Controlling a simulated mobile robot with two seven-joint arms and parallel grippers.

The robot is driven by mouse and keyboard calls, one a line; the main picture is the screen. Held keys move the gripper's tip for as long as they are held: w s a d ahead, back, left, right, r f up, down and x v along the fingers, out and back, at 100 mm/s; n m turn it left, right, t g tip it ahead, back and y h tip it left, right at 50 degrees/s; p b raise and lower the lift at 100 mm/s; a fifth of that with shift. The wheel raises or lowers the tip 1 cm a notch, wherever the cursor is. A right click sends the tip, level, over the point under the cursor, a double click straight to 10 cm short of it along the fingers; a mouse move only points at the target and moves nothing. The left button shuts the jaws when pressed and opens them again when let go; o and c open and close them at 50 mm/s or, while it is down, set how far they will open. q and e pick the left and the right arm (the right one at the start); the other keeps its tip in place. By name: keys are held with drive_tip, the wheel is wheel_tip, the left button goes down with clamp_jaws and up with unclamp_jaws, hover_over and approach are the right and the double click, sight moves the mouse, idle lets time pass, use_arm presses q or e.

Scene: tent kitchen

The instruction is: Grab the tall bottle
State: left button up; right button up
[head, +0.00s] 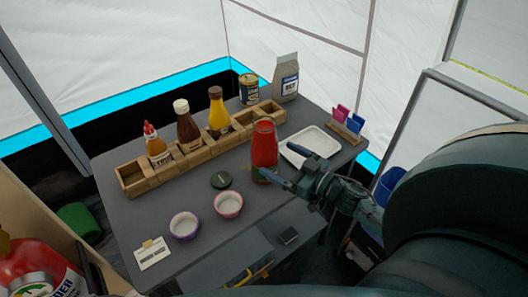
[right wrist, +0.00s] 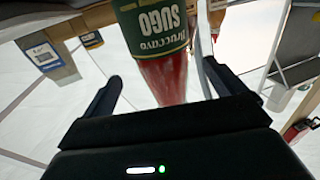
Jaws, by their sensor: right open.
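The tall bottle (head: 264,150) is red with a green label and stands upright on the dark table, right of the wooden rack. In the right wrist view the bottle (right wrist: 160,45) appears upside down, with a green "SUGO" label. My right gripper (head: 284,165) is open and comes in from the right, with its fingers close to the bottle. In the right wrist view the bottle shows between the two open fingers (right wrist: 160,84); I cannot tell whether either touches it. My left gripper is not in view.
A wooden rack (head: 136,190) holds several sauce bottles, with a can (head: 248,90) and a paper bag (head: 286,78) behind. A white tray (head: 318,142) lies right of the bottle. Two small bowls (head: 184,225) (head: 228,205) and a dark lid (head: 221,181) lie in front.

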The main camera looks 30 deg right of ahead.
sight(274, 125)
drive_tip(key=x, duration=0.6)
drive_tip(key=shift+s+a+r+p, duration=0.1)
drive_tip(key=shift+s+a+p, duration=0.1)
drive_tip(key=shift+p, duration=0.2)
drive_tip(key=c, duration=1.8)
drive_tip(key=shift+w+r, duration=0.1)
drive_tip(key=shift+r, duration=0.1)
drive_tip(key=shift+c, duration=0.4)
drive_tip(key=shift+r, duration=0.15)
drive_tip(key=shift+r+p, duration=1.05)
drive_tip(key=shift+r, duration=3.7)
drive_tip(key=shift+r, duration=0.1)
